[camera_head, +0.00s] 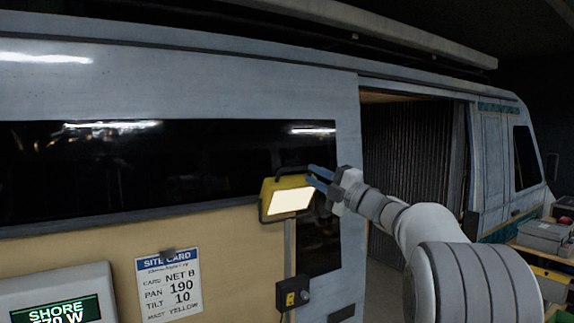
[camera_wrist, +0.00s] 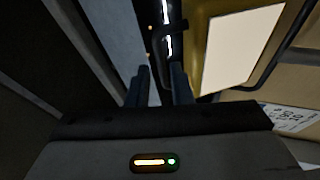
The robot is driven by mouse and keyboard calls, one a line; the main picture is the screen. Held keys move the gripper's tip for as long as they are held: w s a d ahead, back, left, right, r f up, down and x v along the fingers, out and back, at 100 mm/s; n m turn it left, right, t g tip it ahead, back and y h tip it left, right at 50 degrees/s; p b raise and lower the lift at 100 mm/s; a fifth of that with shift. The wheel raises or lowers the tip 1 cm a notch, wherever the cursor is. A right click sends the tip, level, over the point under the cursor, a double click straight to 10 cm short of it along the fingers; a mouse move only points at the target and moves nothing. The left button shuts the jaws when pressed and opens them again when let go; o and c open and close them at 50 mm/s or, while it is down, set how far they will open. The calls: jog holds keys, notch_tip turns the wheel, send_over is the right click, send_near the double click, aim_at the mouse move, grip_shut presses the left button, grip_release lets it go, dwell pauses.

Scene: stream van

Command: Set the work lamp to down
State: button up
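The yellow work lamp (camera_head: 268,194) stands on a thin post in front of the van's side, its lit pale panel tilted towards the viewer. A black frame bar shows around it. The lamp also shows at the upper right of the wrist view (camera_wrist: 203,45). My gripper (camera_head: 310,176) is at the lamp's upper right edge, its two blue fingers pointing left and apart. In the wrist view, my gripper (camera_wrist: 160,72) has a gap between its fingers, and a dark bar lies just beyond or between the tips. I cannot tell whether they touch it.
A small black and yellow box (camera_head: 291,294) is on the post below the lamp. The van's side doorway (camera_head: 415,150) is open behind my arm. Grey cases (camera_head: 543,235) stand at far right.

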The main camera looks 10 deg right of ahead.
aim_at(291, 180)
jog(key=shift+a+r+n+g+y+p, duration=0.1)
jog(key=shift+a+n+g+y+p, duration=0.3)
jog(key=shift+n+g+y, duration=0.7)
jog(key=shift+t+h, duration=0.3)
jog(key=p+x, duration=0.2)
jog(key=x, duration=0.5)
jog(key=shift+p, duration=0.4)
jog(key=shift+c, duration=0.2)
grip_shut()
jog(key=shift+a, duration=0.1)
